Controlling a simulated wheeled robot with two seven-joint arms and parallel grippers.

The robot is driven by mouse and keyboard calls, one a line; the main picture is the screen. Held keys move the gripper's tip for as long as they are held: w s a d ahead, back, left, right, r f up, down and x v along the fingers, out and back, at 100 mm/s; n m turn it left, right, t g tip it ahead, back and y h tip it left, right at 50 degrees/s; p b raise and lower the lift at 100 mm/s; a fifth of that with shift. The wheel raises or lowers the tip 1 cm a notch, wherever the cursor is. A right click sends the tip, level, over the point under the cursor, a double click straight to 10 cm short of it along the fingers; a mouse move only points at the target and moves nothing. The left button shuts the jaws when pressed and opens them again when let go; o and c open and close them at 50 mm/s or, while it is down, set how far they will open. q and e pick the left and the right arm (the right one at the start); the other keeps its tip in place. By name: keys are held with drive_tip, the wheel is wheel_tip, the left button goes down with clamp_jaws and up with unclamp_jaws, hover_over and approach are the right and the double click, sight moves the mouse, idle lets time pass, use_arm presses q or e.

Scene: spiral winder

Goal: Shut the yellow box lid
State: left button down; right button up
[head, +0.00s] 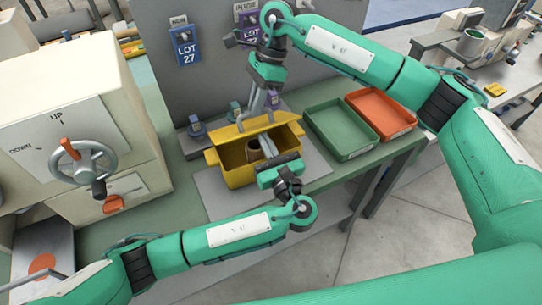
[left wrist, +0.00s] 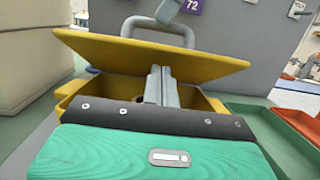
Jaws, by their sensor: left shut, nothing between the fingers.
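The yellow box (head: 238,177) stands on a grey mat on the bench. Its yellow lid (head: 240,129) is raised and tilted up at the back, with the box mouth open below; the lid also shows in the left wrist view (left wrist: 100,52). A grey arched handle (left wrist: 126,28) stands on the lid. My left gripper (head: 264,147) is shut and empty, its fingers (left wrist: 158,84) reaching over the box mouth in front of the lid. My right gripper (head: 262,98) is at the lid handle from above; whether its fingers grip the handle is unclear.
A brown round thing (head: 253,150) is inside the box, partly hidden by my left fingers. A green tray (head: 340,130) and an orange tray (head: 381,112) lie to the right. A cream machine with a handwheel (head: 84,166) stands at left. A grey panel (head: 205,85) rises behind.

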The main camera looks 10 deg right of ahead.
use_arm(q)
drive_tip(key=shift+w+r, duration=0.15)
drive_tip(key=shift+r, duration=0.05)
drive_tip(key=shift+r, duration=0.1)
use_arm(e)
drive_tip(key=shift+o, duration=2.6)
use_arm(q)
drive_tip(key=shift+w+a+r+g, duration=0.2)
drive_tip(key=shift+w+r+g, duration=0.1)
drive_tip(key=shift+w+r, duration=0.25)
drive_tip(key=shift+s+r, duration=0.1)
drive_tip(key=shift+s, duration=0.05)
